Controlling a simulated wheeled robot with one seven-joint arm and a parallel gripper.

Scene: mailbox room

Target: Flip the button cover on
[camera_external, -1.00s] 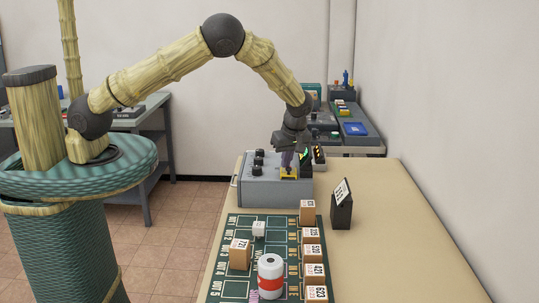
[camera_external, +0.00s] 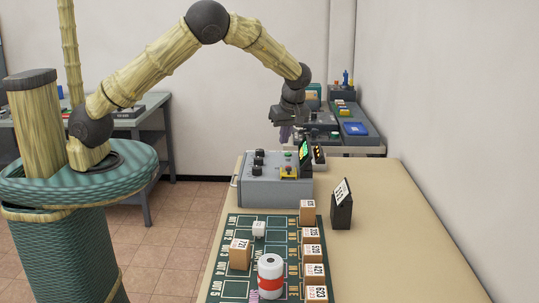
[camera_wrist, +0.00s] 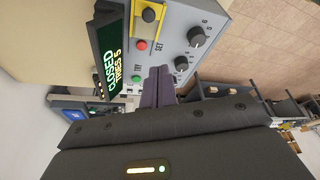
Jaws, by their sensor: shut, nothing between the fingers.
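A grey control box (camera_external: 262,188) stands on the table. A small yellow piece (camera_external: 289,171), which looks like the button cover's housing, sits on its top at the right. The wrist view shows this yellow piece (camera_wrist: 149,22) at the top edge, partly cut off, with a grey part in it; I cannot tell whether a lid is raised or lowered. My gripper (camera_external: 284,133) is above and behind the box, apart from the yellow piece. Its purple fingers (camera_wrist: 158,82) are together and empty, pointing down beside the panel.
The box carries black knobs (camera_wrist: 197,37), a red button (camera_wrist: 141,45), a green button (camera_wrist: 135,78) and a screen (camera_wrist: 110,52) reading "CLOSED TRIES 5". A mat (camera_external: 262,219) holds several numbered boxes and a white-and-red cylinder (camera_external: 270,276). A black sign (camera_external: 342,210) stands right.

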